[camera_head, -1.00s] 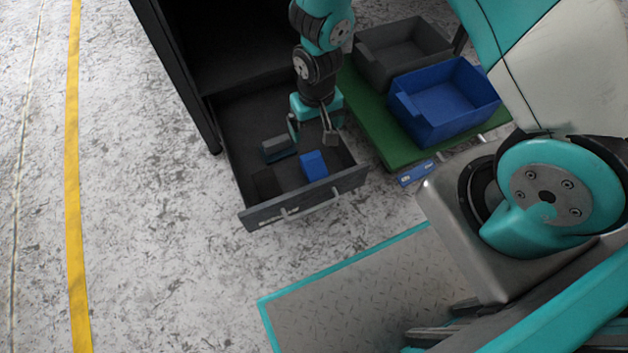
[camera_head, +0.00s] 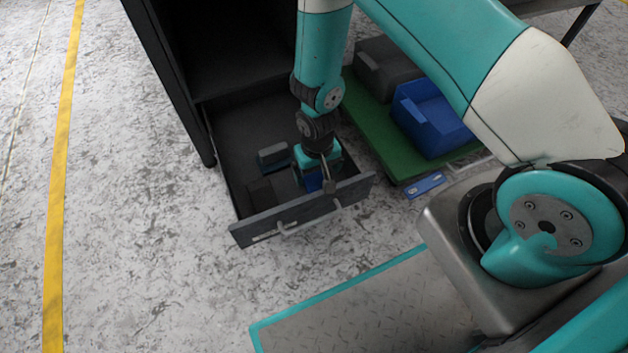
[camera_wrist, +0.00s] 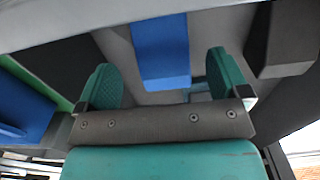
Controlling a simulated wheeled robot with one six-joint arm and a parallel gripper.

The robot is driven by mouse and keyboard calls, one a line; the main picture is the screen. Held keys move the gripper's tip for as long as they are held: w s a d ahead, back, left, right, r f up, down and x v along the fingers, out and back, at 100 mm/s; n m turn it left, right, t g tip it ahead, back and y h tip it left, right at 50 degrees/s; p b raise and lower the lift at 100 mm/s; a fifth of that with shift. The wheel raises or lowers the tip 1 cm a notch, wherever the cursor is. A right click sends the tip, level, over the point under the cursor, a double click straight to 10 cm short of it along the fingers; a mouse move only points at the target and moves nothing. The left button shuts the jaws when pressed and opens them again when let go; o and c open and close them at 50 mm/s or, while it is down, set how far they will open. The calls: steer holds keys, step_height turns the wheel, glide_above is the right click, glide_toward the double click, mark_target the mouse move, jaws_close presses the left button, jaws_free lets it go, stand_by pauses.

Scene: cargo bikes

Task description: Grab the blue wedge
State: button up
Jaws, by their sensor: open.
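The blue wedge (camera_head: 313,181) lies in the open dark drawer (camera_head: 300,214), near its front right. My gripper (camera_head: 318,178) is down inside the drawer at the wedge and partly hides it in the head view. In the wrist view the wedge (camera_wrist: 161,50) shows as a blue block ahead of and between the two teal fingers of my gripper (camera_wrist: 162,80). The fingers are spread apart, with a gap on either side of the wedge. I cannot tell whether the wedge is fully between the fingertips.
A dark block with a blue base (camera_head: 273,156) and a black block (camera_head: 261,192) lie left of the wedge in the drawer. A green platform (camera_head: 384,150) with a blue bin (camera_head: 432,120) and a grey bin (camera_head: 385,68) stands to the right. The floor at left is clear.

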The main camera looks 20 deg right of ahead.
mark_target(316, 179)
step_height(316, 179, down, 5)
steer(key=b, duration=0.3)
steer(key=shift+r, duration=0.25)
steer(key=c, duration=1.1)
steer(key=shift+r, duration=0.1)
